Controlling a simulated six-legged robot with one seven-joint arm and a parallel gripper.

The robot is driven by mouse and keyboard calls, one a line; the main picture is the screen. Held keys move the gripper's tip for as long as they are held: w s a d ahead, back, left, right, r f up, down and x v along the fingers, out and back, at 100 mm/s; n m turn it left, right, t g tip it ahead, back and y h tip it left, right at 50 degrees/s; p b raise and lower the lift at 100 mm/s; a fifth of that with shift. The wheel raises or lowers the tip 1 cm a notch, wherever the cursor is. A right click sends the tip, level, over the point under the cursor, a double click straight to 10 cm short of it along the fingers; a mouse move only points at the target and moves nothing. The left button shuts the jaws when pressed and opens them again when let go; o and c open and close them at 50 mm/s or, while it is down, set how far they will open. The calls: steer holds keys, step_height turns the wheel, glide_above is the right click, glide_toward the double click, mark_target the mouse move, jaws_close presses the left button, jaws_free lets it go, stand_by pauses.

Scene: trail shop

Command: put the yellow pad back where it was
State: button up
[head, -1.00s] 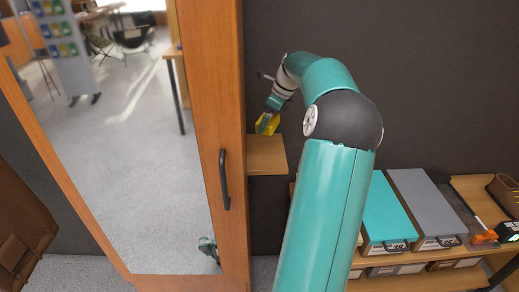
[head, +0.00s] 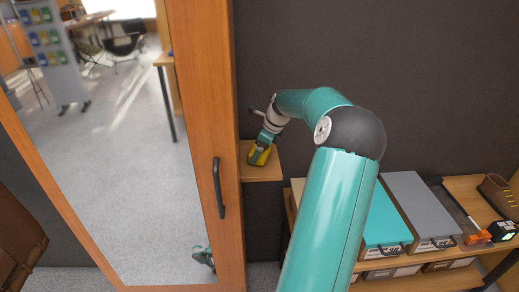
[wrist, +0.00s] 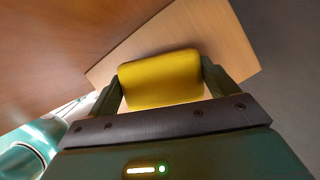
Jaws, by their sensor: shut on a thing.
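The yellow pad (head: 259,157) is between the fingers of my gripper (head: 265,145), which is shut on it. In the wrist view the pad (wrist: 160,80) is a rounded yellow block with one dark finger on each side. A small light-wood shelf (head: 264,175) juts from the dark wall just right of the mirrored door. The pad is over this shelf, close to its surface. I cannot tell whether it touches. In the wrist view the shelf (wrist: 215,40) lies behind and beyond the pad.
A tall wood-framed mirror door (head: 130,150) with a black handle (head: 219,188) stands close on the left. At the right is a low wooden bench (head: 462,190) with a teal box (head: 375,222), a grey box (head: 422,205) and smaller items. A brown leather piece (head: 15,235) is at far left.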

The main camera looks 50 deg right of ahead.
steer(key=shift+w, duration=0.1)
steer(key=o, duration=0.9)
steer(key=shift+f, duration=0.1)
steer(key=shift+c, duration=0.2)
steer(key=v, duration=1.2)
